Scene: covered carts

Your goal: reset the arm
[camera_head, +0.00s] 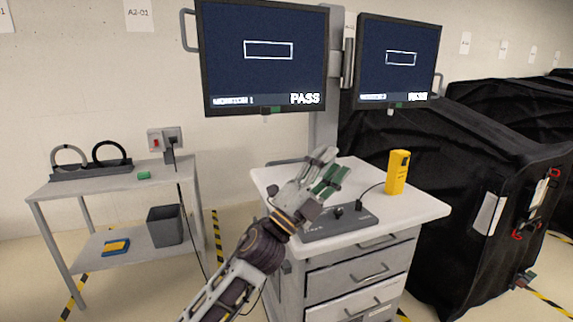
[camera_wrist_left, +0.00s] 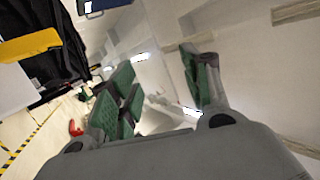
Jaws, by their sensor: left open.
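My left arm reaches up from the bottom of the head view. Its gripper (camera_head: 325,170) is raised above the white top of the drawer cart (camera_head: 425,207), in front of the gap between the two screens. Its grey fingers with green pads stand apart, with nothing seen between them. The left wrist view shows the same open gripper (camera_wrist_left: 160,85) with a pale wall behind it. My right gripper is not seen in either view.
A yellow handheld device (camera_head: 397,173) stands upright on the cart, beside a dark grey base (camera_head: 340,224). Two screens (camera_head: 265,75) (camera_head: 397,75) hang above. A grey shelf table (camera_head: 110,182) stands left. Black covered carts (camera_head: 470,190) stand right.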

